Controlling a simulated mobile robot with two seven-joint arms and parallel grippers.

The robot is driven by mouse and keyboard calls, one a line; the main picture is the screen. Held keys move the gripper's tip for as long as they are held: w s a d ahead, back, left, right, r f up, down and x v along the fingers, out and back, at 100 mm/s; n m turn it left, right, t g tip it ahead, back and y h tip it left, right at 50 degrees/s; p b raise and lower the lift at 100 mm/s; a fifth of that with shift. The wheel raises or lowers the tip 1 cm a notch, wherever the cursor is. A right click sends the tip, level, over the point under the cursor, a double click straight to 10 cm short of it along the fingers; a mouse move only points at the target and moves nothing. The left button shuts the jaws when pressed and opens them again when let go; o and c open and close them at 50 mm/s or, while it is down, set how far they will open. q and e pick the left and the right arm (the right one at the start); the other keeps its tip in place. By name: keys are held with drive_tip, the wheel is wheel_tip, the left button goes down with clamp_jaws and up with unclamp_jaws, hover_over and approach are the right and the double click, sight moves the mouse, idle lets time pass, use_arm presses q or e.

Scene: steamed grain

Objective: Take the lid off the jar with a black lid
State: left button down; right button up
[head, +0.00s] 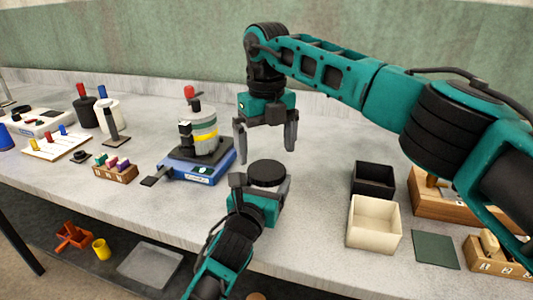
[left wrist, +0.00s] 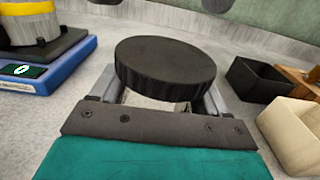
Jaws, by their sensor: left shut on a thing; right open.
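The jar's round black lid (head: 267,172) is near the middle of the head view, and its ridged side shows in the left wrist view (left wrist: 165,68). The lid sits level, and the jar body under it is mostly hidden by the lid and my left gripper. My left gripper (head: 261,186) is shut on the jar below the lid, with one finger on each side. My right gripper (head: 265,154) is open and empty, pointing down above and just behind the lid. Its fingers look apart from the lid.
A blue scale-like device (head: 196,168) with a yellow-banded pot stands left of the jar. A black box (head: 373,180) and a cream box (head: 373,222) stand to the right. A dark green mat (head: 435,248) lies near the front edge. Wooden holders stand farther right.

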sight(266, 169)
wheel_tip(266, 169, up, 3)
drive_tip(key=m, duration=0.4)
drive_tip(key=shift+m, duration=0.3)
drive_tip(key=shift+f, duration=3.85)
drive_tip(key=shift+c, duration=0.4)
drive_tip(key=c, duration=0.9)
drive_tip(key=n, duration=0.3)
drive_tip(key=shift+r, duration=0.3)
drive_tip(key=shift+r, duration=0.85)
